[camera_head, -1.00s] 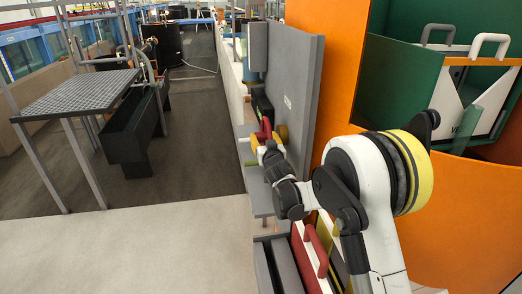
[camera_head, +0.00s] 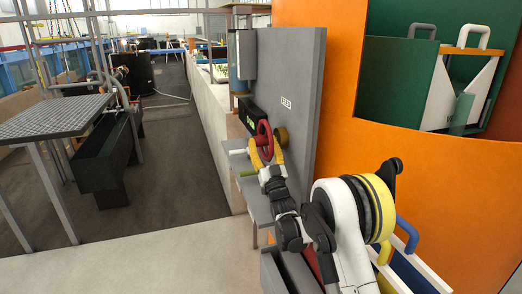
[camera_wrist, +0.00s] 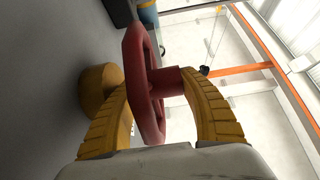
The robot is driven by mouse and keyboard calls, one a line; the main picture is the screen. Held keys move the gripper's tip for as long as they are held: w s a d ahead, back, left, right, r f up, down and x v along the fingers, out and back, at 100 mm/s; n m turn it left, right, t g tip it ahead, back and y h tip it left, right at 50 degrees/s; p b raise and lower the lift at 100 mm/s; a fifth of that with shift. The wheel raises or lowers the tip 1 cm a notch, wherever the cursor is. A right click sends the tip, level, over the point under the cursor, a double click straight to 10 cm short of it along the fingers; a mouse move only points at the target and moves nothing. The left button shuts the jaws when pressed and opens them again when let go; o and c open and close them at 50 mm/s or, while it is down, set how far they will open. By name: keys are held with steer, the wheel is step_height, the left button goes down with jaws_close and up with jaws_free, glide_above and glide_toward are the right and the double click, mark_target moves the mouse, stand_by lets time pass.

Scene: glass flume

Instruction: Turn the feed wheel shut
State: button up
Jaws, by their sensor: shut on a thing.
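The red feed wheel (camera_head: 265,130) stands out from the grey upright panel in the head view. A small plate (camera_head: 286,103) is on that panel, its lettering hard to read. My gripper (camera_head: 267,154), with yellow fingers, is at the wheel. In the wrist view the red wheel (camera_wrist: 135,65) is seen nearly edge-on between the fingers. My gripper (camera_wrist: 160,92) is shut on the wheel, one finger at its rim side and the other at its red hub (camera_wrist: 167,82). A brass-yellow round part (camera_wrist: 97,90) sits behind the wheel, partly hidden by a finger.
A green-handled part (camera_head: 248,173) sits near a grey ledge left of my gripper. A black box (camera_head: 252,117) is behind the wheel. An orange wall (camera_head: 330,140) rises at right.

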mark_target(263, 144)
steer(key=shift+t+y+b, duration=0.3)
steer(key=shift+t+b, duration=0.3)
steer(key=shift+t, duration=0.3)
steer(key=o, duration=1.4)
steer(key=shift+f, duration=0.15)
steer(key=shift+s+f, duration=0.25)
steer(key=shift+s, duration=0.05)
steer(key=v, duration=0.5)
steer(key=shift+s+d+r, duration=0.15)
steer(key=shift+s+r, duration=0.1)
steer(key=shift+s, duration=0.05)
steer(key=s+d, duration=0.1)
steer(key=s, duration=0.2)
steer(key=s+d, duration=0.1)
steer(key=s, duration=0.3)
steer(key=s+d, duration=0.1)
steer(key=s, duration=0.2)
steer(key=shift+s, duration=0.15)
